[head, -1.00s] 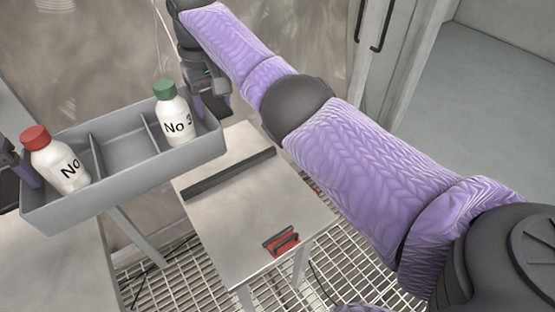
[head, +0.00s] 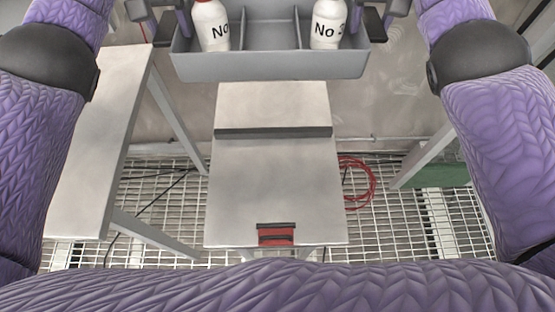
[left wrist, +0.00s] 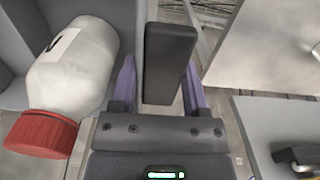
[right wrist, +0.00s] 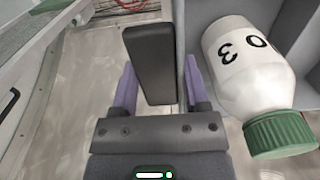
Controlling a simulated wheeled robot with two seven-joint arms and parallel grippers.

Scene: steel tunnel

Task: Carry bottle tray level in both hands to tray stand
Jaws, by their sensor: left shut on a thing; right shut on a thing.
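The grey bottle tray (head: 270,66) hangs in the air at the top of the head view, looking about level. It has three compartments. A white red-capped bottle (head: 212,28) stands in the left one; its cap shows in the left wrist view (left wrist: 42,134). A white bottle marked No 3 (head: 327,25) is in the right one, with a green cap in the right wrist view (right wrist: 281,133). The middle one is empty. My left gripper (left wrist: 160,80) and right gripper (right wrist: 158,80) are each shut on a dark end handle. A metal table (head: 275,190), possibly the stand, is below and nearer me.
A dark raised bar (head: 273,133) crosses the metal table, and a red-and-black item (head: 276,234) sits at its near edge. Another steel table (head: 95,150) stands left. A red cable (head: 362,182) lies on the grating at right. The table top around the bar is clear.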

